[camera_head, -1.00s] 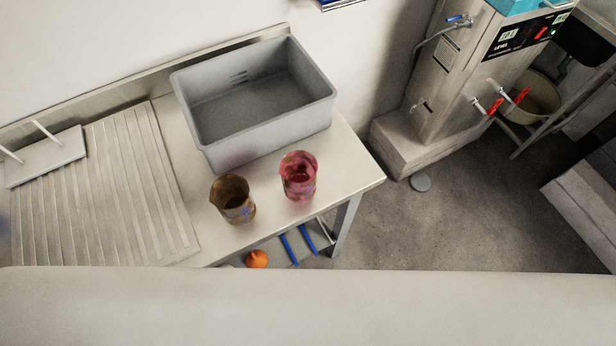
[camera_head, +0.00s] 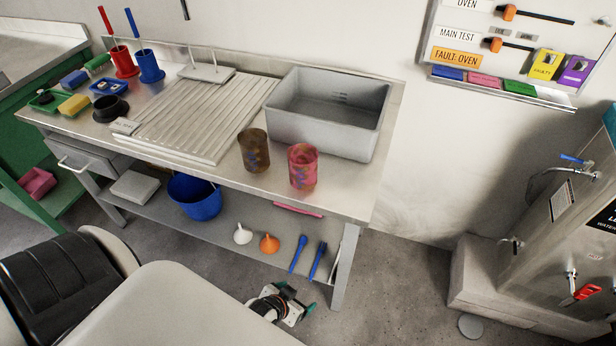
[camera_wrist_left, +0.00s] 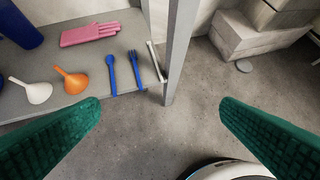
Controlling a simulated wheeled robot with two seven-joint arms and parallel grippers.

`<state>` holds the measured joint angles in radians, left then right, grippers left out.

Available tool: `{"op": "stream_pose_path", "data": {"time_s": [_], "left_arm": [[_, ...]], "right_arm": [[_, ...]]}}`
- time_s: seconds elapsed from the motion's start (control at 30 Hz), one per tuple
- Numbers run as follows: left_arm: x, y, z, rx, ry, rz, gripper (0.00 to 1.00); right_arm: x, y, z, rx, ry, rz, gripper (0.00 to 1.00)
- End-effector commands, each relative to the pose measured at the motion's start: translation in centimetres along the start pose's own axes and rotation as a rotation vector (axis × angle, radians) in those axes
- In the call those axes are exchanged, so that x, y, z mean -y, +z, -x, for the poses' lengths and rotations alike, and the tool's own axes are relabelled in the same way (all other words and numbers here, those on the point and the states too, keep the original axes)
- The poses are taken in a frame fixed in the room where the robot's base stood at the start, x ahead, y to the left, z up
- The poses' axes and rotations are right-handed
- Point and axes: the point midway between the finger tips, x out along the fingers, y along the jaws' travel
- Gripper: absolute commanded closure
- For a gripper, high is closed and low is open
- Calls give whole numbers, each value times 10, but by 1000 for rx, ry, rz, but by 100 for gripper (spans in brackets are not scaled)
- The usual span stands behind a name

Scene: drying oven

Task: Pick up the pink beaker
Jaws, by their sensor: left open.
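The pink beaker (camera_head: 303,168) stands upright on the steel table (camera_head: 345,196) near its front right edge, in front of the grey basin. A brown beaker (camera_head: 254,150) stands just left of it, apart. My left gripper (camera_head: 283,303) is low in front of the table, below the tabletop and well under the pink beaker. In the left wrist view its two green-padded fingers (camera_wrist_left: 160,112) are spread wide with only floor between them. The pink beaker is not in the left wrist view. My right gripper is not in view.
A grey basin (camera_head: 287,126) stands behind the beakers, with a ribbed drainboard (camera_head: 190,135) to the left. The lower shelf (camera_head: 222,228) holds a blue bucket (camera_head: 194,205), funnels and blue utensils (camera_head: 298,254). A table leg (camera_head: 345,270) is right of my left gripper.

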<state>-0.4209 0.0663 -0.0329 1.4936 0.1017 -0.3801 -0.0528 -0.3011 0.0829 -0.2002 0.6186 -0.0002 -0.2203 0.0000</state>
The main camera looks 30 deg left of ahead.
Motion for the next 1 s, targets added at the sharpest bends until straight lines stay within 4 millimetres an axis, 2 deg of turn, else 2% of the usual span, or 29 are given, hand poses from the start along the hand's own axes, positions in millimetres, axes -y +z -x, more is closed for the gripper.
{"op": "stream_pose_path", "data": {"time_s": [0.03,0.1,0.2,0.33,0.4,0.5,0.7,1.0], "left_arm": [[-6,38,12,82,8,11,13],[-14,85,36,180,19,20,13],[-24,143,76,310,32,28,13],[-35,200,128,469,53,30,13],[-48,229,156,603,85,40,13],[-64,249,174,732,123,55,13],[-81,268,192,870,170,71,13],[-91,304,163,884,174,73,13]], "right_arm": [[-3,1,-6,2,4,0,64],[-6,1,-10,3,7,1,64],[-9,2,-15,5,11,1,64],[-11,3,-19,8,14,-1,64],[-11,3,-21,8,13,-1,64],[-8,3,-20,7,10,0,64],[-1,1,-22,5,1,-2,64],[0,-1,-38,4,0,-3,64]]}}
